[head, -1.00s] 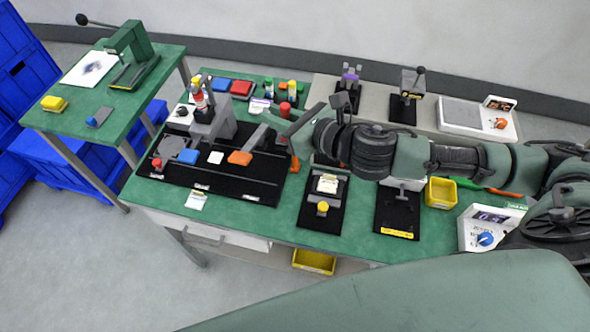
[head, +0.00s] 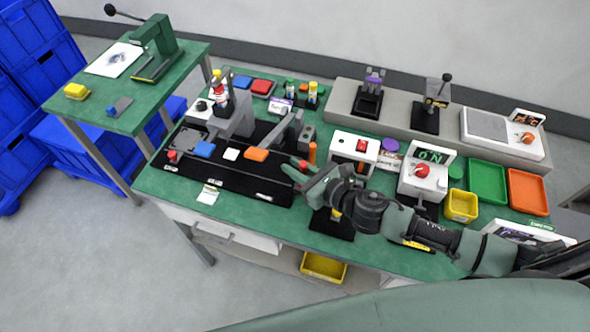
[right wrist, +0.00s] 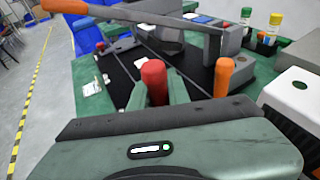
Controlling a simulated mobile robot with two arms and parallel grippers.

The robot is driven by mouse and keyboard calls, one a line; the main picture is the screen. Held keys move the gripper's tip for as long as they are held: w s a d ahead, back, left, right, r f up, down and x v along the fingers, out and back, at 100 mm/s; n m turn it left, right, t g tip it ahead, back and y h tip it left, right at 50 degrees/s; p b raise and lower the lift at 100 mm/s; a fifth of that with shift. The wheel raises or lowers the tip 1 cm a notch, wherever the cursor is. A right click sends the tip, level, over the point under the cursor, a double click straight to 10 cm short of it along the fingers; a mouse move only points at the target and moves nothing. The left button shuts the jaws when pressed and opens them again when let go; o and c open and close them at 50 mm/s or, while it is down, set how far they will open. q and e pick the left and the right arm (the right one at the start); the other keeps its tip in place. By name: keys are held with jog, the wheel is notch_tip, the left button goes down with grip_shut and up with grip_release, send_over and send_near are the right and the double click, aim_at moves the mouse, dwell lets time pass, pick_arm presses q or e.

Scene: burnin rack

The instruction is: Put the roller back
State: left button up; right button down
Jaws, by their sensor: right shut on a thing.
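My right gripper (head: 305,174) is above the right end of the black board, shut on a red round-ended piece (head: 301,163), apparently the roller's handle. In the right wrist view the red end (right wrist: 154,80) stands up between the two green fingers (right wrist: 155,92). The rest of the held piece is hidden by the gripper, so I cannot tell whether it touches the board. An upright orange peg (head: 312,153) is just beyond the gripper and shows to its right in the wrist view (right wrist: 224,76). My left gripper is not in view.
The black board (head: 230,180) carries a grey press (head: 235,118), a lever arm (head: 285,130) and coloured blocks. A grey block (head: 307,135) stands behind the gripper. White boxes (head: 355,150) and a yellow bin (head: 461,206) are to the right.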

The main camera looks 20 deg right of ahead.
jog(key=shift+f, duration=0.3)
jog(key=shift+f+b, duration=0.4)
jog(key=shift+f, duration=0.15)
jog(key=shift+f, duration=0.1)
jog(key=c, duration=1.3)
grip_release()
jog(key=shift+c, duration=0.2)
